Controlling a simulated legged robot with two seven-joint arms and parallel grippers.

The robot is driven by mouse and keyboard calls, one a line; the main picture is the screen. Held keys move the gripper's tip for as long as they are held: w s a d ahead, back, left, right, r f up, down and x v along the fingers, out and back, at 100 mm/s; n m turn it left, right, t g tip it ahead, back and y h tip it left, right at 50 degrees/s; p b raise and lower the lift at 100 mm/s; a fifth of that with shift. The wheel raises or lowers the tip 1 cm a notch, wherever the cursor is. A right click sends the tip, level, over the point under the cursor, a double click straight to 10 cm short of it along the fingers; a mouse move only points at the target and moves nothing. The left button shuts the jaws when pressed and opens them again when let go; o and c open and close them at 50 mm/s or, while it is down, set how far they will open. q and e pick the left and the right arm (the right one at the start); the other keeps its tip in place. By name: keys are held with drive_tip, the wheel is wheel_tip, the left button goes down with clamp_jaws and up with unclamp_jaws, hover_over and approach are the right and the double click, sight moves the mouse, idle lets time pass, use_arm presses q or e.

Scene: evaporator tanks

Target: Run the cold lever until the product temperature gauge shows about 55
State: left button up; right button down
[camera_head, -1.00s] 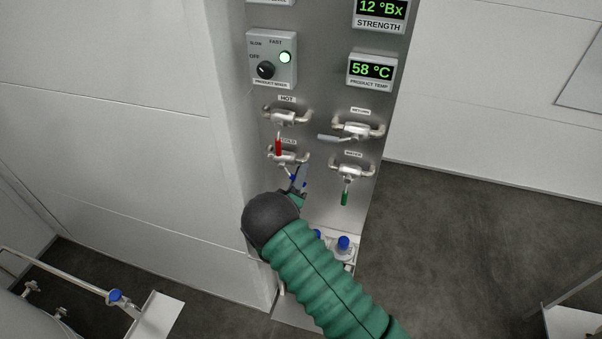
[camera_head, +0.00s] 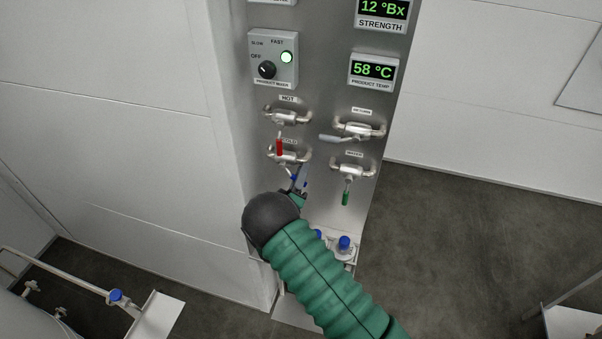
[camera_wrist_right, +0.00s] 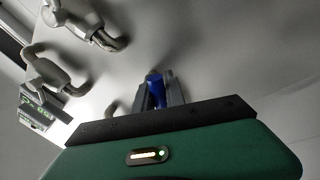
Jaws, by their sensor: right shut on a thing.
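The product temperature gauge (camera_head: 373,70) reads 58 °C in green digits at the panel's upper right. The cold valve (camera_head: 289,156) is on the left of the panel, below the hot valve, and its blue lever (camera_head: 294,181) hangs down. My right gripper (camera_head: 299,183) is at this lever, its fingers partly hidden behind my dark wrist. In the right wrist view the gripper (camera_wrist_right: 158,92) is shut on the blue lever handle (camera_wrist_right: 155,86), which sits between the two fingers. My left gripper is not in view.
The hot valve (camera_head: 287,117) has a red lever hanging just above the cold valve. To the right are the return valve (camera_head: 358,129) with a grey lever and another valve with a green lever (camera_head: 346,198). A mixer switch box (camera_head: 272,60) is above.

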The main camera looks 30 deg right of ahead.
drive_tip(key=shift+s+d+f, duration=0.1)
drive_tip(key=shift+d+f, duration=0.05)
drive_tip(key=shift+f, duration=0.1)
